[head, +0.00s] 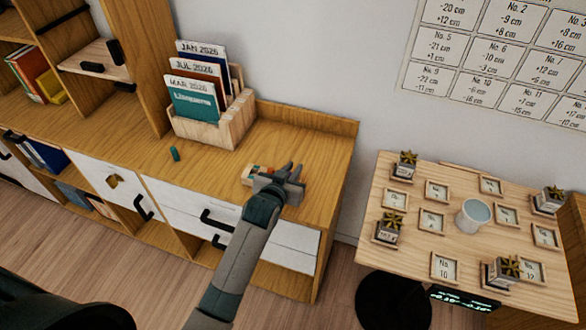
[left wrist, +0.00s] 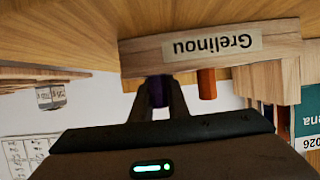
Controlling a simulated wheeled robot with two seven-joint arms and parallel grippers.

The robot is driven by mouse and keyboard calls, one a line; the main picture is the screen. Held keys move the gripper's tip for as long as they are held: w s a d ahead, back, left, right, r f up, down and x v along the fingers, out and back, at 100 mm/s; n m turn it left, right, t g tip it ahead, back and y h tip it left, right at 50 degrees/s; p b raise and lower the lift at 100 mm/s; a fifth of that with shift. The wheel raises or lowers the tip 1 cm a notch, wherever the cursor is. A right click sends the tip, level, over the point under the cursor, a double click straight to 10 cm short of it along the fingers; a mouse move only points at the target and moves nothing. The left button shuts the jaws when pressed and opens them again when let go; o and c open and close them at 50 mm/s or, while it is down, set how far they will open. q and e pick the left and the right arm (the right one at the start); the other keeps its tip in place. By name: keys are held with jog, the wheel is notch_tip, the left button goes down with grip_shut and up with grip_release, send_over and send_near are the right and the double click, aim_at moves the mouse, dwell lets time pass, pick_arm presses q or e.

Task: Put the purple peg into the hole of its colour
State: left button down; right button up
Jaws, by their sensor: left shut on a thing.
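My left gripper (head: 290,175) is at the right end of a small wooden block (head: 250,170) on the cabinet top. In the left wrist view, which is upside down, the same gripper (left wrist: 158,100) is shut on the purple peg (left wrist: 158,88). The peg's far end meets the top edge of the block (left wrist: 135,58), labelled "Grelinou". I cannot tell whether it is inside a hole; the holes are hidden. An orange peg (left wrist: 207,84) stands in or on the block beside it. My right gripper is not in view.
A teal peg (head: 175,154) is on the cabinet top (head: 305,150), left of the block. A wooden file holder (head: 225,125) with cards stands behind. A light table (head: 460,235) with number plates and a cup (head: 473,215) is at right, across a gap.

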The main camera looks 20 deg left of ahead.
pick_arm(q)
jog(key=shift+f, duration=0.15)
jog(key=c, duration=1.7)
grip_release()
jog(key=b+v, duration=0.1)
jog(key=v, duration=1.1)
jog(key=shift+r+b, duration=0.2)
jog(key=shift+b, duration=0.1)
